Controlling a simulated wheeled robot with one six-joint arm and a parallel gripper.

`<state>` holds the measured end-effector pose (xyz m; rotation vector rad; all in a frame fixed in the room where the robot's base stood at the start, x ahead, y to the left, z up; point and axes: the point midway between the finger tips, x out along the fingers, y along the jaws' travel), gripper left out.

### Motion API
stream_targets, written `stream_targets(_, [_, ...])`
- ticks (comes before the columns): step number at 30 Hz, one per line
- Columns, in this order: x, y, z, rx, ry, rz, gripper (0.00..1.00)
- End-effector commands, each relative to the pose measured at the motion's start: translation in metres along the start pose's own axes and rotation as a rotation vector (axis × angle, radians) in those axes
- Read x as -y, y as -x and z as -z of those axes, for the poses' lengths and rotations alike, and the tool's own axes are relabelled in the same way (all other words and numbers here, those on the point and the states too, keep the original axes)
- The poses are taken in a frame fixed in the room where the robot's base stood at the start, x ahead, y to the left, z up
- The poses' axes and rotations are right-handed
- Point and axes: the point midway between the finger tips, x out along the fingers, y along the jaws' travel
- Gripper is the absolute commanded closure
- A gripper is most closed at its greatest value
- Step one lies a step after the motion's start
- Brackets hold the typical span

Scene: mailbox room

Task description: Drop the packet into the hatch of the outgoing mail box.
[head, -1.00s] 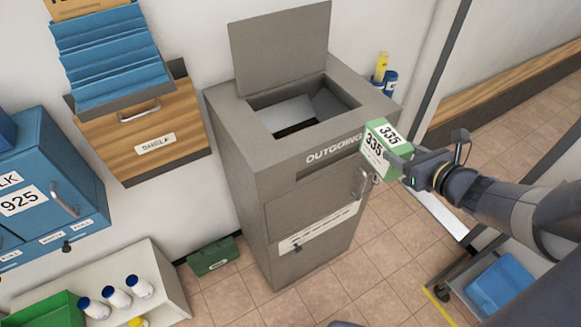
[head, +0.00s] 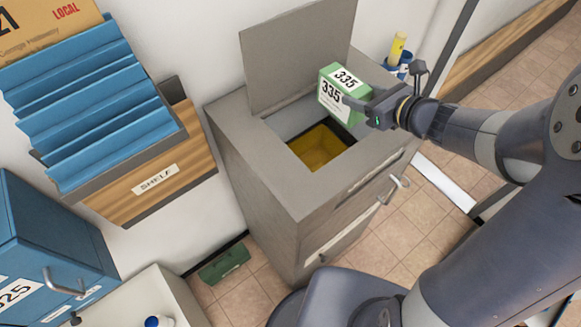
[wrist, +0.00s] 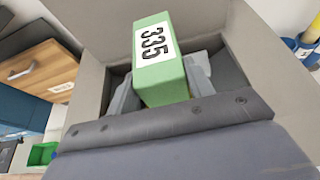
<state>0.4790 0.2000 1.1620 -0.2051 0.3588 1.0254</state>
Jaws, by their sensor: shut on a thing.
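The packet (head: 343,93) is a green box with white labels reading 335. My gripper (head: 358,104) is shut on it and holds it above the right back part of the hatch opening. In the wrist view the packet (wrist: 160,62) sits between my two fingers (wrist: 160,88), with the grey hatch behind it. The outgoing mail box (head: 262,165) is a grey cabinet. Its lid (head: 295,50) stands open at the back. The hatch (head: 322,146) is open on top and shows a yellowish inside. The packet and gripper hide the hatch's right back corner.
A wooden shelf (head: 150,195) with blue folders (head: 90,105) hangs on the wall at left. A blue cabinet (head: 45,240) is below it. A blue cup with a yellow item (head: 398,48) stands behind the box's right side. A green case (head: 224,262) lies on the floor.

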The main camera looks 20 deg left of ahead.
Motion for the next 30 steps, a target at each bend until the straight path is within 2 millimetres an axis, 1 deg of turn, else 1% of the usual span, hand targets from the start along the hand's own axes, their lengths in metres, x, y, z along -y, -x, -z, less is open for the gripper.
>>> stream_targets(4, [0.000, -0.001, 0.003, 0.001, 0.000, 0.000, 0.80])
stream_targets(8, [0.000, -0.005, 0.011, 0.001, -0.001, 0.000, 0.80])
stream_targets(18, [0.000, -0.020, 0.048, 0.001, -0.001, 0.000, 0.80])
stream_targets(21, [0.000, -0.023, 0.054, 0.001, 0.000, 0.000, 0.80])
stream_targets(30, [0.000, -0.023, 0.055, 0.001, 0.000, 0.000, 0.80])
